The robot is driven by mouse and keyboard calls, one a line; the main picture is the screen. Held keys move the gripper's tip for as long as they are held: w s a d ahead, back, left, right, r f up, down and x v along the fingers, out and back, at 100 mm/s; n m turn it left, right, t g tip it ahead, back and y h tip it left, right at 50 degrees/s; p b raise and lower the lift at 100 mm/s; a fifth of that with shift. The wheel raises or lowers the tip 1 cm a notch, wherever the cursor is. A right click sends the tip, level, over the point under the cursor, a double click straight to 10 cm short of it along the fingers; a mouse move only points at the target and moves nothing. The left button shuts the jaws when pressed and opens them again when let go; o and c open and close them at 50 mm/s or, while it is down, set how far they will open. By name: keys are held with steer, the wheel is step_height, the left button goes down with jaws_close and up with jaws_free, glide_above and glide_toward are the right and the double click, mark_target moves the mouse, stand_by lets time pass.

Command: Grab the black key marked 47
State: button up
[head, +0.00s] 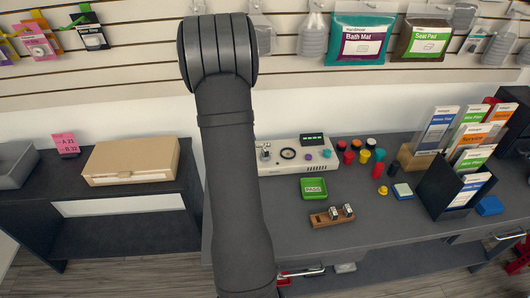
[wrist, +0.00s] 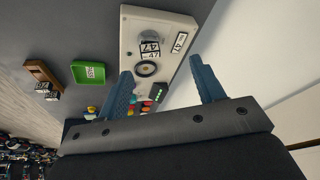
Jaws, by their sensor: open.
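In the wrist view my gripper (wrist: 167,83) is open, with its two blue-grey fingers wide apart and nothing held. Beyond the fingertips lies a cream test panel (wrist: 167,22). A white tag marked 47 (wrist: 150,48) sits on a grey round part near the panel's far end, and a label on the panel also reads 47. The key's own shape and colour are too small to tell. The panel (head: 330,166) also shows in the head view, partly behind my arm. A wooden block (head: 320,220) holds two small tagged items; it also shows in the wrist view (wrist: 33,68).
A green tray marked PASS (head: 314,196) lies before the panel. Coloured caps (head: 365,156) stand right of it, then a black rack of packets (head: 438,188). A cardboard box (head: 130,157) lies on the left shelf. Goods hang on the wall behind. Bare desk (head: 385,235) shows at front.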

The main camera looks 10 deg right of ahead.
step_height(320, 180, up, 4)
steer(key=m+g+h, duration=0.1)
steer(key=m, duration=0.2)
steer(key=x, duration=1.7)
steer(key=shift+s+d+r, duration=0.15)
steer(key=shift+s+d, duration=0.1)
steer(key=shift+d, duration=0.15)
steer(key=c, duration=1.1)
steer(key=shift+r, duration=0.15)
steer(key=shift+c, duration=0.2)
